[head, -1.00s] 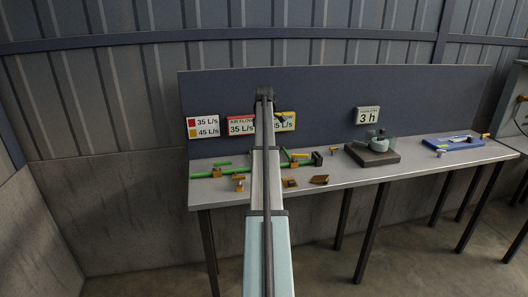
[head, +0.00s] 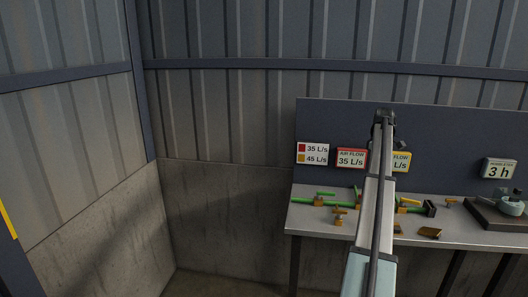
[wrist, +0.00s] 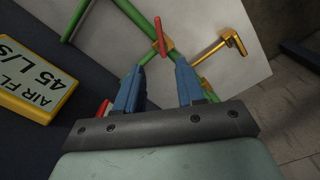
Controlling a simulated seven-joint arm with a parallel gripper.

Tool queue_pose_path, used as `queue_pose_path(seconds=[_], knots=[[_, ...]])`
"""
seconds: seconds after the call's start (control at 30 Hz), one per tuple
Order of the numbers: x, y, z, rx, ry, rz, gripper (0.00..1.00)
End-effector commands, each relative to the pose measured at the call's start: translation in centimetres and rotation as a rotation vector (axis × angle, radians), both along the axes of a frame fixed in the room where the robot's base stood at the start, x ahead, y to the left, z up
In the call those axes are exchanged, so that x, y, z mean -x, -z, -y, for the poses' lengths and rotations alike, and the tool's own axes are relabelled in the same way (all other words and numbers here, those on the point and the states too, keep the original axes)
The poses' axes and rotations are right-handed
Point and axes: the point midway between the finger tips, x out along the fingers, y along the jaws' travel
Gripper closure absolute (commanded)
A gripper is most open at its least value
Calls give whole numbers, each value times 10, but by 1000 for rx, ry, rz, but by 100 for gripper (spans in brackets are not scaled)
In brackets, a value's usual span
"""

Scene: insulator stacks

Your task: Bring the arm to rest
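My gripper (wrist: 160,82) shows in the wrist view as two blue fingers set apart, with a gap between them and nothing held. I cannot tell the exact height of the fingers above the pipe. In the head view my arm reaches forward over the bench (head: 308,222), its far end in front of the blue back panel, and the fingers are hidden there.
A brass tap-like part (wrist: 230,42) lies beside the pipe. Green pipework (head: 325,203) and loose brass parts lie on the bench. A dark base (head: 488,215) holds a pale green vessel (head: 511,206).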

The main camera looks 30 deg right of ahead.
Motion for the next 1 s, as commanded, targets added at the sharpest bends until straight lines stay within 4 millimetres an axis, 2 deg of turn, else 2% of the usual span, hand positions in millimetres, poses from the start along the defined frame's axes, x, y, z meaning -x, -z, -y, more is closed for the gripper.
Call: queue_pose_path(seconds=[0.17, 0.27, 0.37, 0.5, 0.7, 0.87, 1.0], knots=[[-5, 3, -5, -6, -7, 3, 62], [-23, 11, -24, -24, -30, 13, 62], [-54, 26, -57, -60, -71, 29, 62], [-106, 51, -122, -130, -145, 54, 62], [-166, 93, -221, -233, -236, 76, 62], [-196, 143, -302, -304, -272, 62, 62], [-204, 202, -363, -342, -259, 23, 62]])
